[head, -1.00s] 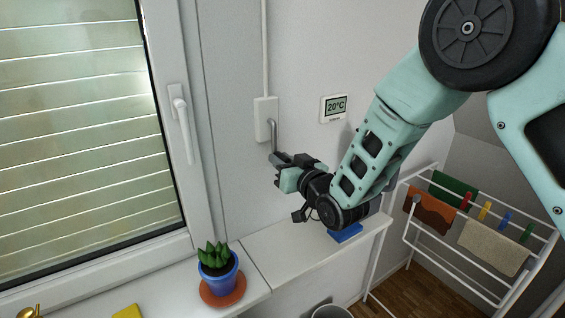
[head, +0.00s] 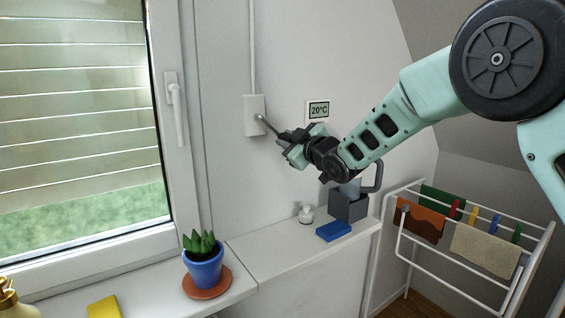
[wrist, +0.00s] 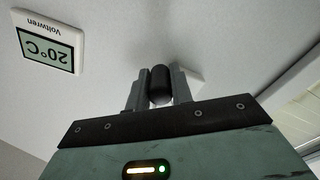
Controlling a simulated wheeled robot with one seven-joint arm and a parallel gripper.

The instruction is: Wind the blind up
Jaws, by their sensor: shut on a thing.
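The blind (head: 80,100) hangs outside the window with its slats covering the upper and middle pane. Its lower edge is above the sill, and green shows through the glass below it. The white winder box (head: 254,115) is on the wall right of the window, with a grey crank (head: 266,124) angled out to the right and down. My gripper (head: 284,138) is shut on the crank's end. In the wrist view, the dark rounded crank knob (wrist: 161,85) sits between my gripper's two fingers (wrist: 158,92).
A thermostat (head: 318,110) is on the wall close above my gripper. A drying rack (head: 470,240) is at right.

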